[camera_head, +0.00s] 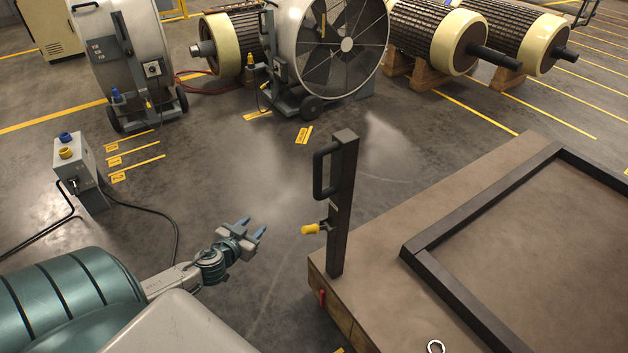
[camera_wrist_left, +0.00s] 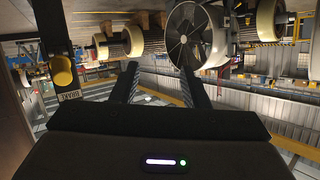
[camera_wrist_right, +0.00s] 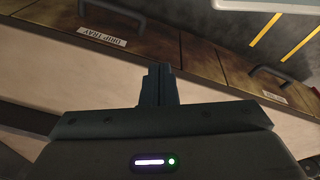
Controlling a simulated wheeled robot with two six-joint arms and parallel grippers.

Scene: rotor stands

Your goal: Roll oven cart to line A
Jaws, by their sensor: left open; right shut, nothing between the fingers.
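The cart (camera_head: 380,205) stands at the right in the head view, with a brown deck and a dark raised frame on it. A dark post (camera_head: 344,220) at its near left corner carries a black loop handle (camera_head: 319,172) and a yellow-knobbed lever (camera_head: 311,230). In the left wrist view the yellow knob (camera_wrist_left: 61,70) hangs at the left beside a BRAKE label (camera_wrist_left: 68,98). My left gripper (camera_head: 253,229) is open and empty, left of the post and apart from the lever. My right gripper (camera_wrist_right: 160,70) is shut and empty, below a DRIP TRAY label (camera_wrist_right: 103,37); the head view does not show it.
Large fans (camera_head: 335,45) and rotors on wooden blocks (camera_head: 408,70) stand at the back. A grey pedestal box (camera_head: 82,168) with a cable is at the left. Yellow lines and small tags (camera_head: 118,177) mark the floor; their letters are unclear.

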